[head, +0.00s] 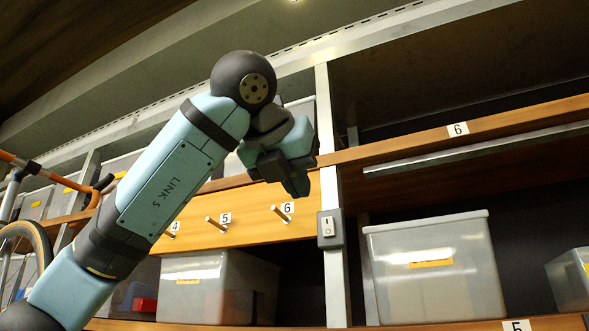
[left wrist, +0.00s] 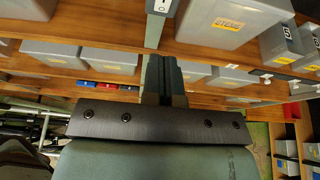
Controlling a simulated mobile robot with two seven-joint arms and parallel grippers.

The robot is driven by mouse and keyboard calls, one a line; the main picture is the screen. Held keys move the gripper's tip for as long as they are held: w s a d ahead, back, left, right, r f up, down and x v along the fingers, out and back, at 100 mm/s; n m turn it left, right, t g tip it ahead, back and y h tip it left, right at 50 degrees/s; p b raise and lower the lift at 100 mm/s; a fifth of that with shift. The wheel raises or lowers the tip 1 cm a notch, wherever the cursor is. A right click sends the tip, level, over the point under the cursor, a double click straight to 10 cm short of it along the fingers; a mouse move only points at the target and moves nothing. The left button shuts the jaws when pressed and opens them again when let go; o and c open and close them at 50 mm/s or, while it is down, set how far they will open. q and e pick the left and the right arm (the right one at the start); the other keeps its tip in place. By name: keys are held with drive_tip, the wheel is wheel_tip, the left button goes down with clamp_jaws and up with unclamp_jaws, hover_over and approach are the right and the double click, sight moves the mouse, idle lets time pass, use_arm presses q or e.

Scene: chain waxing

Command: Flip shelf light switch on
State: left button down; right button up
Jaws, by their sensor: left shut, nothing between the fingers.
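The light switch (head: 328,228) is a small white rocker in a dark grey housing on the vertical metal shelf post. Marks show on its face, but I cannot tell which side is pressed. Its white rocker also shows at the top edge of the left wrist view (left wrist: 162,5), partly cut off. My left gripper (head: 298,186) is shut and empty, above and slightly left of the switch, apart from it. Its closed fingers show in the left wrist view (left wrist: 165,85), pointing toward the post. My right gripper is not in view.
A long light bar (head: 470,150) under the right shelf looks unlit. Wooden pegs (head: 287,211) stick out of the board left of the post. Translucent bins stand on the shelf, one right of the switch (head: 435,270) and one left (head: 215,285). A bicycle (head: 30,235) is at far left.

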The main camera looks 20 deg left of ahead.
use_arm(q)
drive_tip(key=p, duration=0.1)
approach(327, 223)
wheel_tip(327, 223, down, 3)
drive_tip(key=w, duration=0.3)
drive_tip(key=w+p, duration=0.2)
drive_tip(key=w, duration=0.1)
drive_tip(key=shift+r, duration=0.2)
drive_tip(key=shift+w+d, duration=0.1)
drive_tip(key=shift+w, duration=0.2)
